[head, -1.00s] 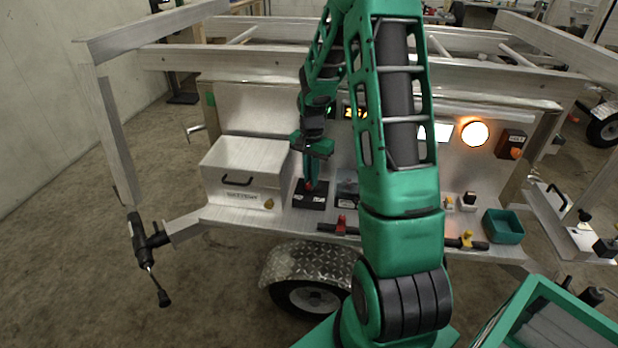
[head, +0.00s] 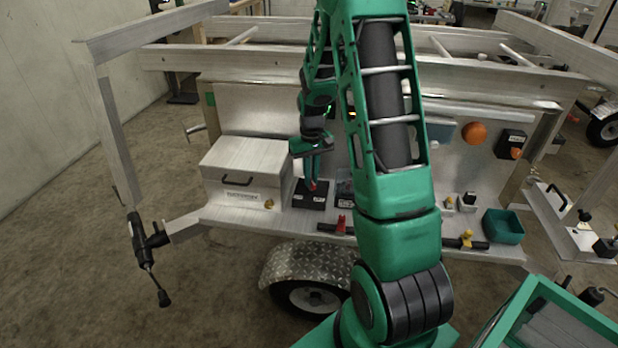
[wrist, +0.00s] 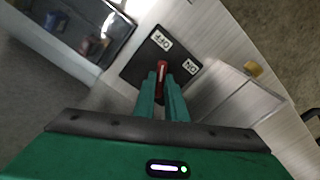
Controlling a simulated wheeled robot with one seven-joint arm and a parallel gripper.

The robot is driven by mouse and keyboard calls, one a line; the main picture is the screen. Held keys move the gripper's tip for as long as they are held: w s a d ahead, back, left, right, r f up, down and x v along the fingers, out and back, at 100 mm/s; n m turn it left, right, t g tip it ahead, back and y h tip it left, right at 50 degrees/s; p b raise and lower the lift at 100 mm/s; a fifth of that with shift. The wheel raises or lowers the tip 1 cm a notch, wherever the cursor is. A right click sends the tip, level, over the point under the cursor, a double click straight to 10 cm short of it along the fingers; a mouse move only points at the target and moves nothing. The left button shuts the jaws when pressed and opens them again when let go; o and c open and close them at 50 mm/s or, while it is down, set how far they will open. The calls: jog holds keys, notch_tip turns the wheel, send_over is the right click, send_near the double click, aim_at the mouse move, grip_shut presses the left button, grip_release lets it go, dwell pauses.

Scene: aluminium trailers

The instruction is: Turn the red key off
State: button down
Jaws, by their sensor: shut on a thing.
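The red key (wrist: 162,68) stands in a black switch box (wrist: 140,66) with white OFF and ON labels. In the wrist view my gripper (wrist: 163,80) has its two green fingers around the key, shut on it. The key's red tip shows just past the fingertips and seems to lie between the two labels; its exact angle is hard to tell. In the head view the black box (head: 309,199) sits on the trailer's shelf, with my gripper (head: 313,184) right above it. The fingers hide most of the key there.
A metal case (head: 246,170) with a black handle stands just left of the switch box. A red-handled valve (head: 340,224) lies in front, and a green bin (head: 502,226) sits at the right. The orange lamp (head: 474,133) on the back panel is unlit.

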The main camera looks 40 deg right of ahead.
jog(key=shift+w+r+n, duration=0.1)
jog(key=shift+w+n, duration=0.05)
jog(key=shift+n, duration=0.5)
jog(key=shift+w+r+n, duration=0.1)
jog(key=shift+w+n, duration=0.05)
jog(key=shift+n, duration=0.5)
jog(key=c, duration=1.8)
grip_release()
jog(key=shift+f, duration=0.1)
jog(key=shift+c, duration=0.2)
jog(key=shift+o, duration=0.2)
jog(key=shift+s, duration=0.1)
notch_tip(320, 180, up, 11)
jog(key=shift+f, duration=0.15)
